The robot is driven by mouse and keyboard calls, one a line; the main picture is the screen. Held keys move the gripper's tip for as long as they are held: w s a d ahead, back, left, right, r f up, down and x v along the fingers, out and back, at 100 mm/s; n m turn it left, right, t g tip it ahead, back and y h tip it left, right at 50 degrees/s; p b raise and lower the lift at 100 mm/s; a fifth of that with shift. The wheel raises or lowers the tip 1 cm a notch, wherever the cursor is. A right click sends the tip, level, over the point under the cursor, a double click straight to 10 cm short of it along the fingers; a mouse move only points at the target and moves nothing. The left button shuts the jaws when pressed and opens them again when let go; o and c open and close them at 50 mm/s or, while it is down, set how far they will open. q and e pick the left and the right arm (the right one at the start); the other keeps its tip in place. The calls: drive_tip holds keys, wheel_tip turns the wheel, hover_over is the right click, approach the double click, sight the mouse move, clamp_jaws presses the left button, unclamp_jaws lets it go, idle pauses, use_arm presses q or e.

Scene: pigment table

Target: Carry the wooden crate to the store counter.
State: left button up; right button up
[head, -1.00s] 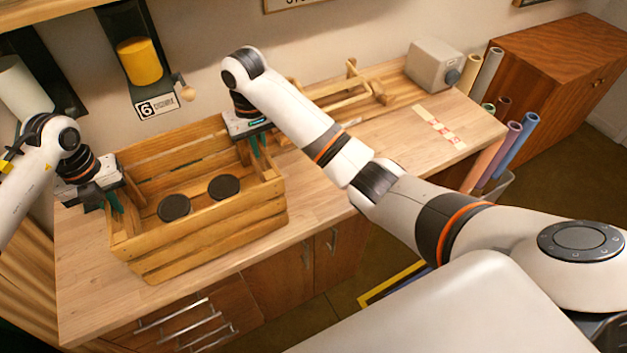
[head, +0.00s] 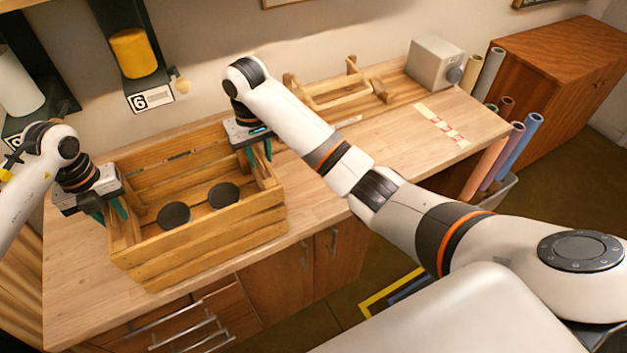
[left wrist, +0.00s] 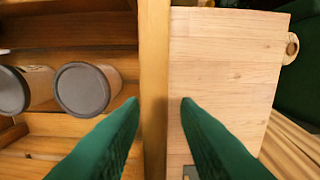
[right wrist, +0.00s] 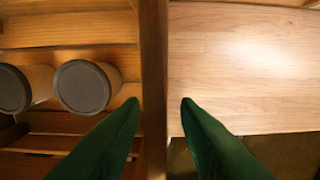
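The wooden crate (head: 215,238), made of slats, stands on the left part of the pale wooden table (head: 85,290). Two jars with dark lids (head: 174,214) (head: 223,194) stand in it. My left gripper (head: 108,211) is at the crate's left end. In the left wrist view, its green fingers (left wrist: 160,103) are apart on either side of the end wall (left wrist: 154,60), with a gap on the outer side. My right gripper (head: 259,150) is likewise at the right end, its fingers (right wrist: 160,103) apart around that wall (right wrist: 153,60). I cannot identify the store counter.
Behind the crate are the wall and a hanging yellow roll (head: 134,54). A wooden rack (head: 340,88) and a grey box (head: 434,64) stand at the back right of the table. Rolled tubes (head: 510,150) and a brown cabinet (head: 560,65) lie beyond its right end.

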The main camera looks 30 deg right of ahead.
use_arm(q)
drive_tip(key=shift+s, duration=0.1)
use_arm(e)
drive_tip(key=shift+r, duration=0.1)
use_arm(q)
drive_tip(key=shift+r, duration=0.2)
wheel_tip(320, 180, up, 12)
drive_tip(key=shift+f, duration=0.2)
use_arm(e)
wheel_tip(320, 180, up, 11)
drive_tip(key=shift+f, duration=0.1)
drive_tip(key=shift+r, duration=0.55)
